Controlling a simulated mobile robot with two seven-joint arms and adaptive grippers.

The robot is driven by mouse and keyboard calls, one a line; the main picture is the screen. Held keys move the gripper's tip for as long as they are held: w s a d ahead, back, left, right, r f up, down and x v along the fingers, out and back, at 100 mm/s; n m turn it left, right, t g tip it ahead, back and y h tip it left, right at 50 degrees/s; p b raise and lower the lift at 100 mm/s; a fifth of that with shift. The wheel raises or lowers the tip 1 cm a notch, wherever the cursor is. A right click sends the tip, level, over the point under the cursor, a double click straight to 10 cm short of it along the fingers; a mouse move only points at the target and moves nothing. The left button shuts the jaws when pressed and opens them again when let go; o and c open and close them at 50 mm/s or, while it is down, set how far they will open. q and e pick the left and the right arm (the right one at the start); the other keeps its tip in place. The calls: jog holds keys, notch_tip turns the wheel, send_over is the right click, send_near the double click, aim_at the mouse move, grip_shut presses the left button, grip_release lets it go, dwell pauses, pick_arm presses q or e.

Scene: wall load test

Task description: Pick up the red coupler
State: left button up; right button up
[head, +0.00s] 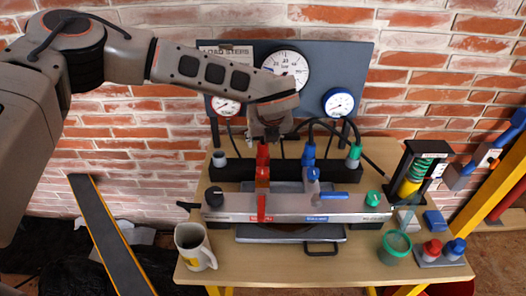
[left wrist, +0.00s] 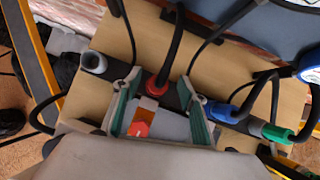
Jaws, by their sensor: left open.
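The red coupler (head: 263,154) stands upright in the black rack (head: 285,172) at the back of the bench, with a dark hose at its top. In the left wrist view the red coupler (left wrist: 160,84) shows between the two finger tips. My left gripper (head: 268,136) is above and around the coupler's top in the head view; its fingers (left wrist: 160,78) are spread apart, one on each side. Whether either finger touches it cannot be told. A red lever (head: 262,205) on the grey manifold (head: 290,208) stands in front of the coupler. My right gripper is not in view.
A blue coupler (head: 308,154), a green coupler (head: 354,154) and a grey coupler (head: 219,158) share the rack. Dark hoses loop behind, below the gauge panel (head: 350,65). A mug (head: 196,250), a green pot (head: 395,246) and a spring stand (head: 415,172) are on the bench.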

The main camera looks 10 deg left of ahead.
pick_arm(q)
jog(key=shift+w+a+f, duration=0.15)
jog(key=shift+w+f, duration=0.1)
jog(key=shift+f, duration=0.1)
grip_shut()
notch_tip(320, 180, up, 20)
dwell(0.6)
